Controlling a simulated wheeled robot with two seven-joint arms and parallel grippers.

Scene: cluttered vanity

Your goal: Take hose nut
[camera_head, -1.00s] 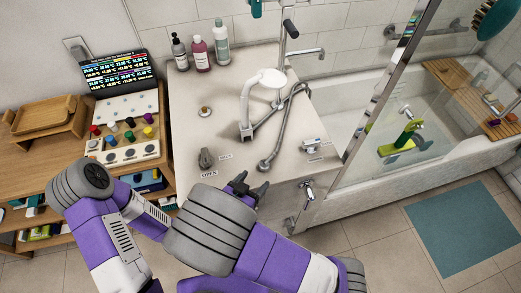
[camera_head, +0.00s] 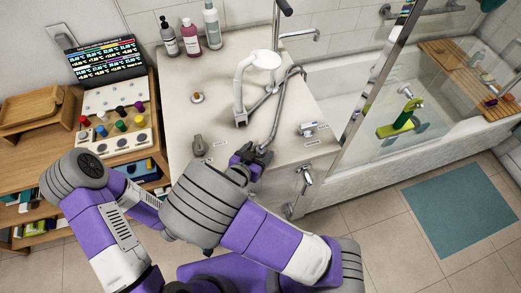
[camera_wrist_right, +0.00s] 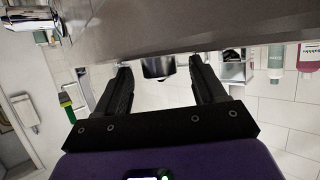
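A grey shower hose (camera_head: 279,115) curves down over the beige counter. Its lower end, where the hose nut sits, is mostly covered by my right gripper (camera_head: 258,156) in the head view. In the right wrist view, a dark rounded metallic piece (camera_wrist_right: 158,68), which looks like the hose nut, shows between the fingertips of my right gripper (camera_wrist_right: 159,72). The fingers are spread, with a visible gap on each side of the piece. My left gripper is not in view.
A grey valve handle (camera_head: 198,145) stands left of the right gripper. A white shower arm (camera_head: 243,90) rises behind it. A chrome tap (camera_head: 306,178) is at the counter front. Bottles (camera_head: 191,38) stand at the back. A glass panel borders the bathtub.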

